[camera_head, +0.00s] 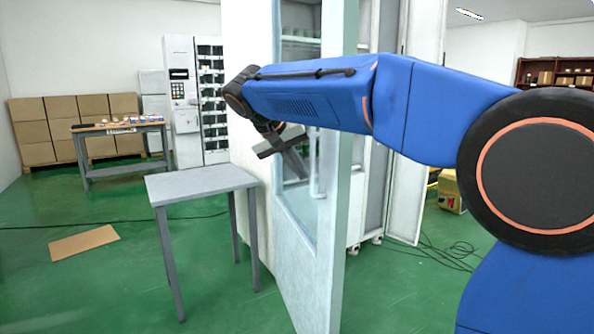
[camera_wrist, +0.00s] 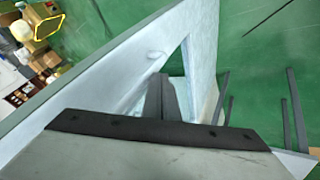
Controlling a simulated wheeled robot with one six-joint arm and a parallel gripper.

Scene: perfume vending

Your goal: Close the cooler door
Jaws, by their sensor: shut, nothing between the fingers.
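The white cooler door (camera_head: 334,245) stands open in the head view, its near edge toward the camera. It has a glass pane and an upright light handle (camera_head: 317,170). In the wrist view, the pale door (camera_wrist: 125,80) runs diagonally across the picture, with its window opening at the right. My gripper (camera_head: 299,168) is at the left of the door's near edge, in front of the glass. Its fingers are together and empty. In the wrist view, my gripper (camera_wrist: 163,85) points toward the door's face near the window. I cannot tell whether it touches the door.
A small grey table (camera_head: 203,183) stands left of the door, with open green floor around it. A vending machine (camera_head: 196,100), a wooden workbench (camera_head: 122,130) and stacked cartons (camera_head: 62,118) are farther back. Cables (camera_head: 452,255) and a yellow box (camera_head: 450,190) lie at the right.

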